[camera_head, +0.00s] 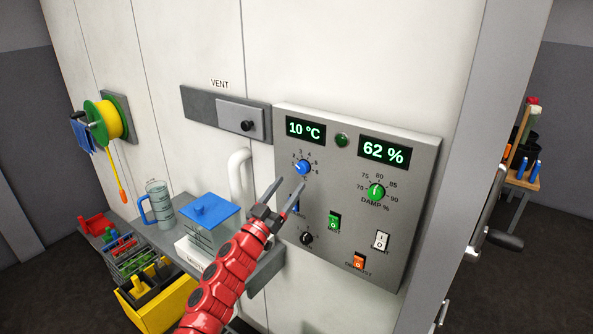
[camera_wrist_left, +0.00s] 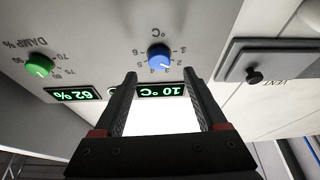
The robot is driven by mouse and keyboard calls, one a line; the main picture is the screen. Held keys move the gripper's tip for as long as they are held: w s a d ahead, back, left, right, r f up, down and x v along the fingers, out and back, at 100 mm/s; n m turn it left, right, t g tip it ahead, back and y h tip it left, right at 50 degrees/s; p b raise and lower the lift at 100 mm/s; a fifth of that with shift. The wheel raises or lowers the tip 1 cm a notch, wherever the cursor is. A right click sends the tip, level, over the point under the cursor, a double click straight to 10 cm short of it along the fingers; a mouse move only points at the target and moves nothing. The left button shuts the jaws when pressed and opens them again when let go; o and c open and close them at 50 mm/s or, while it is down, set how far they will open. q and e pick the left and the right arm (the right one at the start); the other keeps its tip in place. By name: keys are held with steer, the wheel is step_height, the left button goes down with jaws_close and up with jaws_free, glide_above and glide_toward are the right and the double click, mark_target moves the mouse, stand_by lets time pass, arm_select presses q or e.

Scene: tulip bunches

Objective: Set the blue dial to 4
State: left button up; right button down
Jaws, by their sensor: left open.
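The blue dial (camera_head: 302,167) is on the grey control panel (camera_head: 330,262), below the 10 °C display (camera_head: 305,129). Small numbers ring it; its exact setting is too small to read surely. In the left wrist view, which is upside down, the blue dial (camera_wrist_left: 158,56) sits just beyond the fingertips, near the 10 °C display (camera_wrist_left: 162,91). My left gripper (camera_head: 289,184) is open and empty, just below the dial and apart from it; its two fingers also show in the left wrist view (camera_wrist_left: 160,74). My right gripper is not in view.
A green dial (camera_head: 376,191) is right of the blue one, under the 62 % display (camera_head: 384,150). Several switches and a black knob (camera_head: 306,238) are lower on the panel. Left are a vent slide (camera_head: 240,115), a blue-lidded container (camera_head: 211,212) and a jug (camera_head: 160,205) on a shelf.

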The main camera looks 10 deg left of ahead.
mark_target(300, 169)
arm_select(q)
steer(key=x, duration=0.1)
steer(key=p+x, duration=0.1)
steer(key=x, duration=0.1)
steer(key=shift+w+r, duration=0.15)
steer(key=shift+r, duration=0.2)
steer(key=shift+w+d, duration=0.35)
steer(key=shift+w, duration=0.3)
jaws_close()
